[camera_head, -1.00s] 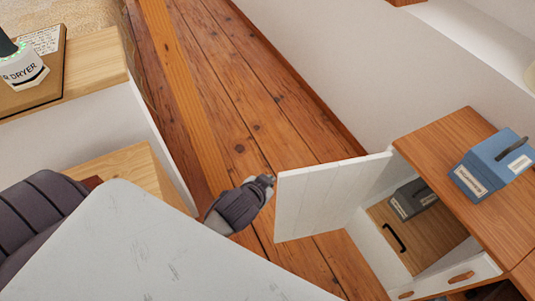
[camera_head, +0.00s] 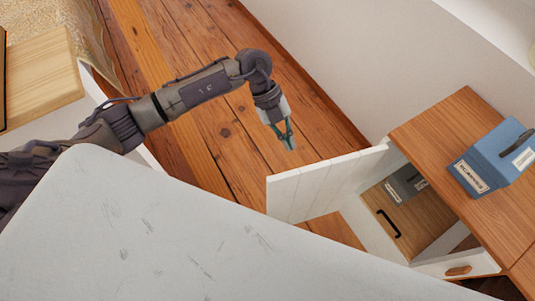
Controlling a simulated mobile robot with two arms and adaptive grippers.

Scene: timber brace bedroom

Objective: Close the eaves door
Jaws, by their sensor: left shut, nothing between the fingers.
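The eaves door (camera_head: 318,190) is a white panelled door. It stands open, swung out to the left from the low cabinet at the right. Behind it the opening shows a wooden panel (camera_head: 408,222) with a black handle and a grey box (camera_head: 405,184). My left gripper (camera_head: 289,141) is shut and empty. It hangs over the floor just beyond the door's upper edge, pointing down, and looks apart from it. My right gripper is not in view.
A blue box (camera_head: 492,158) sits on the wooden cabinet top (camera_head: 440,130). A white wall (camera_head: 340,60) runs behind. Bare plank floor (camera_head: 215,130) lies left of the door. A pale wooden top (camera_head: 40,75) is at upper left.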

